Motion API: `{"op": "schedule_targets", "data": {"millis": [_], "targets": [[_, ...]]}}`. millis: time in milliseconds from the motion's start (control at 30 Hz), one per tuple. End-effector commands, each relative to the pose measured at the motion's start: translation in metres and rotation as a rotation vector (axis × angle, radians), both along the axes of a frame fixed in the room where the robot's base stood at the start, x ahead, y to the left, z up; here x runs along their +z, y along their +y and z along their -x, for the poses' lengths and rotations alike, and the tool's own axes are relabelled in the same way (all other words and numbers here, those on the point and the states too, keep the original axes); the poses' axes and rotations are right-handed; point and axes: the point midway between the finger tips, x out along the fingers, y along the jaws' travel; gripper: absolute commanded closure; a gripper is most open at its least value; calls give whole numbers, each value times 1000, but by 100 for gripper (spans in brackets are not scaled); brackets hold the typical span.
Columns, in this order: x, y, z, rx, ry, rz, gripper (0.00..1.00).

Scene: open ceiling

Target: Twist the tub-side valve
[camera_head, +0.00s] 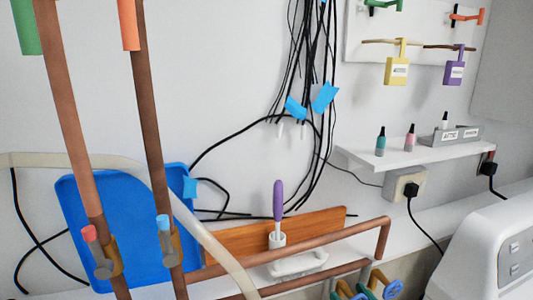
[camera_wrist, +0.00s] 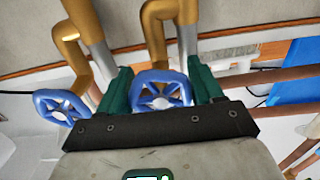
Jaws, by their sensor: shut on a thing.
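My gripper (camera_wrist: 159,72) shows in the wrist view with its two dark green fingers on either side of a blue valve wheel (camera_wrist: 160,92), shut on its rim. The wheel sits on a brass valve body (camera_wrist: 160,14). A second blue wheel (camera_wrist: 62,106) on its own brass valve stands free to the left. The blue tub (camera_wrist: 297,72) lies to the right, on the held wheel's side. In the head view, the tub (camera_head: 72,215) leans against the wall at left. The held wheel (camera_head: 360,296) is cut by the bottom edge, with the free wheel (camera_head: 393,289) right of it.
Copper pipes (camera_head: 335,248) run close by the valves. A purple-handled brush (camera_head: 278,200) stands on the ledge. Black cables (camera_head: 300,90) hang down the wall. A white appliance (camera_head: 490,250) stands at right, below a shelf (camera_head: 420,152) with small bottles.

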Motion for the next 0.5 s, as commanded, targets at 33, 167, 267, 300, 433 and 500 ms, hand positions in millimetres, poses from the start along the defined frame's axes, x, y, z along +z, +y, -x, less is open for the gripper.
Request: {"op": "schedule_targets", "data": {"millis": [33,167,267,300,433,500], "targets": [[0,0,0,0,0,0,63],[0,0,0,-1,0,0,71],[-1,0,0,0,-3,10,71],[-2,0,0,0,-6,17,71],[-3,0,0,0,-17,51,71],[-2,-1,0,0,-24,71,71]]}}
